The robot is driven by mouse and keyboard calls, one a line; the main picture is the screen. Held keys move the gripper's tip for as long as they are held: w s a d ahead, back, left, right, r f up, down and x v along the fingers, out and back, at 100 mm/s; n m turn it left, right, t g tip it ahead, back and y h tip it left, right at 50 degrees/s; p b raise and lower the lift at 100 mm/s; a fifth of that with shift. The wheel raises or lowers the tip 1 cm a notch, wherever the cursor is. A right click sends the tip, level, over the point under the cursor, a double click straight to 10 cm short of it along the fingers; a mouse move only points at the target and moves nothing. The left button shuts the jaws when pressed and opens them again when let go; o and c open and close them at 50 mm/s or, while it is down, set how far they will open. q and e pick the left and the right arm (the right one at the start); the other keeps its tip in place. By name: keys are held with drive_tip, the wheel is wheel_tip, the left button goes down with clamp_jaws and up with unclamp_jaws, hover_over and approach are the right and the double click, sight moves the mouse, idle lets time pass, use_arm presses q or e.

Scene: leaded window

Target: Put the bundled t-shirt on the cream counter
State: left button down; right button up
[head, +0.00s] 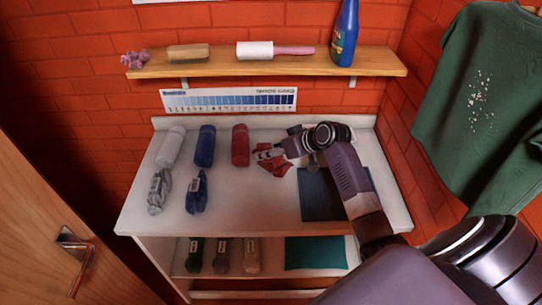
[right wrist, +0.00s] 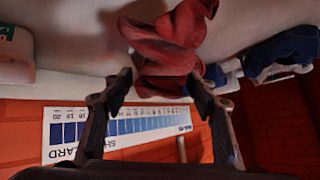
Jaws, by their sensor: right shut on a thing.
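The bundled t-shirt is a crumpled red cloth (head: 275,163) over the cream counter (head: 240,215), right of the middle. My right gripper (head: 268,152) reaches in from the right and is shut on it. In the right wrist view the red bundle (right wrist: 172,48) sits between the two fingers (right wrist: 158,90). The pale counter top is behind it there, with a shadow to its left. I cannot tell whether the bundle touches the counter. My left gripper is not in view.
Grey (head: 159,191) and blue (head: 197,191) bundles lie at front left. A dark blue flat piece (head: 318,195) lies right. A wooden shelf (head: 220,64) hangs above. Counter front middle is clear.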

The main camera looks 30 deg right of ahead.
sight(292, 165)
drive_tip(key=shift+f, duration=1.5)
drive_tip(key=o, duration=1.4)
drive_tip(key=shift+f, duration=0.1)
drive_tip(key=shift+r, duration=0.2)
drive_tip(key=b+v, duration=0.1)
drive_tip(key=v, duration=0.9)
drive_tip(key=shift+s+d+r+b, duration=0.15)
drive_tip(key=shift+s+b, duration=0.2)
drive_tip(key=shift+s+r, duration=0.35)
drive_tip(key=shift+r, duration=0.1)
